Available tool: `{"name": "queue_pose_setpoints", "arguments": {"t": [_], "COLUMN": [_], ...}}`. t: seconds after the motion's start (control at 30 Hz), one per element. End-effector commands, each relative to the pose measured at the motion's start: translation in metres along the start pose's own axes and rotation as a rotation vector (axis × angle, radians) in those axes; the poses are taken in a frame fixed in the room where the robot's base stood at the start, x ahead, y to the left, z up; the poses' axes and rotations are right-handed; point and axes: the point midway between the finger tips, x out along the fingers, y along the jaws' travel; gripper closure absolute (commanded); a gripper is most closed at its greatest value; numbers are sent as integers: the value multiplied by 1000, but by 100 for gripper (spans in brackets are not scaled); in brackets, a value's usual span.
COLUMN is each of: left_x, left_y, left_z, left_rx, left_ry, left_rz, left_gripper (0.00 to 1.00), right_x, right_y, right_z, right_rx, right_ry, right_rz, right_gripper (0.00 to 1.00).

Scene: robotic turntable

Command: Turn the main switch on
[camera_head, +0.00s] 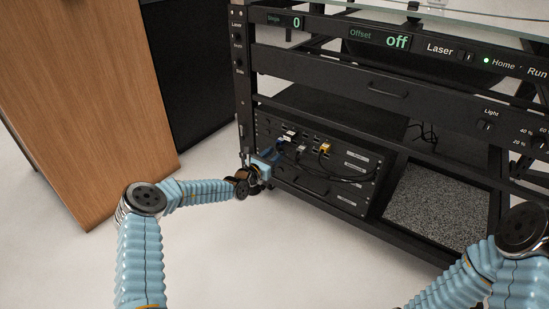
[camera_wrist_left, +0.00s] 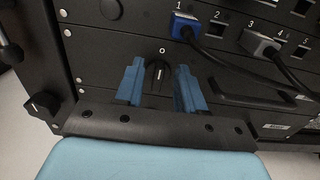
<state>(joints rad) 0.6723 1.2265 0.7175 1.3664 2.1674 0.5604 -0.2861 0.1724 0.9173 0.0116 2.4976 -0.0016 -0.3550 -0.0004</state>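The main switch appears to be the black rotary knob (camera_wrist_left: 157,78) on the dark rack panel in the left wrist view, with a "0" mark above it and its pointer line roughly upright. My left gripper (camera_wrist_left: 160,70) has its two blue fingers on either side of the knob. The fingers are apart, with a visible gap to the knob on at least the right side. In the head view my left gripper (camera_head: 264,163) is at the lower left of the rack and hides the knob. My right gripper is out of view; only its arm shows at the lower right.
A second black knob (camera_wrist_left: 42,104) sits on the left rack post. A wooden cabinet (camera_head: 85,100) stands left; the floor between is clear.

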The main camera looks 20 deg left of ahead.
Motion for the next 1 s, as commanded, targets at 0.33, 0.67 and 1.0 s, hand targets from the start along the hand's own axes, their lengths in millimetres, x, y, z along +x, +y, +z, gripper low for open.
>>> {"name": "queue_pose_setpoints", "arguments": {"t": [0.33, 0.67, 1.0], "left_x": [8, 8, 8], "left_y": [0, 0, 0], "left_z": [0, 0, 2], "left_rx": [-1, -1, 27], "left_ry": [1, 1, 1], "left_rz": [1, 1, 0], "left_gripper": [62, 100, 100], "right_x": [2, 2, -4], "right_y": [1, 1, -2], "right_z": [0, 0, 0], "right_rx": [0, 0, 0], "right_ry": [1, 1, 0], "right_rz": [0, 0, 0], "right_gripper": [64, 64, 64]}}
